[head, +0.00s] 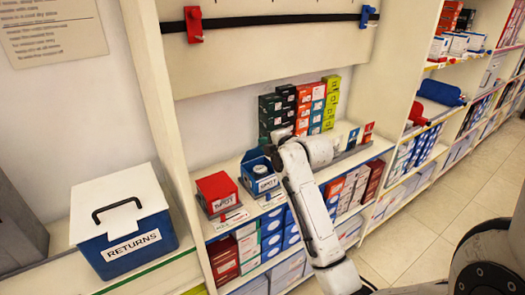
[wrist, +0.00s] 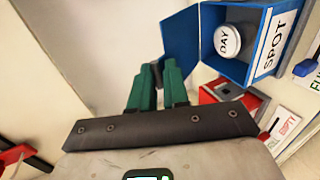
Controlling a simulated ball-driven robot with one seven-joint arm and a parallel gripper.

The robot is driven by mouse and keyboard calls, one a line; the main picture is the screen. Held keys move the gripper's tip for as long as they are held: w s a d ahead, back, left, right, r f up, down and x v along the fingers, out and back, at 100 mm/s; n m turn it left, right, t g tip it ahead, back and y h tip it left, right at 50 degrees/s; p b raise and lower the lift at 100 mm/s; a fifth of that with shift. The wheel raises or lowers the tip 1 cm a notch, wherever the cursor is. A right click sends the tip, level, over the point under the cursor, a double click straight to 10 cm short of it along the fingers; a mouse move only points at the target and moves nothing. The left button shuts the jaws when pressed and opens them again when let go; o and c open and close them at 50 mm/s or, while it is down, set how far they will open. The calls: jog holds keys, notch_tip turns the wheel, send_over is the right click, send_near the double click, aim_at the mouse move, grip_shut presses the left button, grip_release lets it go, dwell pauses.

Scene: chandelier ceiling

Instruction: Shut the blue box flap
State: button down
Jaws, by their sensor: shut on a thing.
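The blue box (head: 260,182) stands open on the shelf in the head view, with a round white thing inside. In the wrist view the blue box (wrist: 240,70) is at the upper right; it bears a "SPOT" label and holds a white round tin (wrist: 227,40) marked "DAY". Its blue flap (wrist: 181,38) stands swung out to the left of the opening. My gripper (wrist: 160,72) has its green fingers close together at the flap's near left edge, shut on it; the exact contact is partly hidden. In the head view, my arm's end hides the fingers.
A red box (head: 217,188) stands left of the blue box. Stacked small cartons (head: 300,105) stand behind and to the right. A blue-and-white returns bin (head: 125,225) is at the far left. A red clip (head: 193,24) hangs on the dark rail above.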

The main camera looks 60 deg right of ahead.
aim_at(268, 178)
jog(key=s+a+f+t+h+b, duration=0.1)
jog(key=f+t+b, duration=0.1)
jog(key=b, duration=0.6)
jog(key=s+a+f+t+h+b, duration=0.1)
jog(key=f+b, duration=0.3)
jog(key=b, duration=0.4)
jog(key=s+a+f+t+h+b, duration=0.1)
jog(key=s+f+t+b, duration=0.1)
jog(key=b, duration=0.6)
notch_tip(268, 178, down, 2)
jog(key=shift+s+f+t+b, duration=0.15)
jog(key=shift+t+b, duration=0.15)
jog(key=shift+t, duration=0.2)
jog(key=shift+f+b, duration=0.95)
jog(key=shift+b, duration=0.3)
jog(key=shift+f, duration=0.1)
jog(key=c, duration=1.4)
grip_release()
jog(key=shift+d+f, duration=0.1)
jog(key=o, duration=0.3)
jog(key=p+v, duration=0.2)
jog(key=v, duration=0.8)
jog(key=shift+s+a+p, duration=0.25)
jog(key=shift+a+p, duration=0.05)
jog(key=shift+p, duration=0.05)
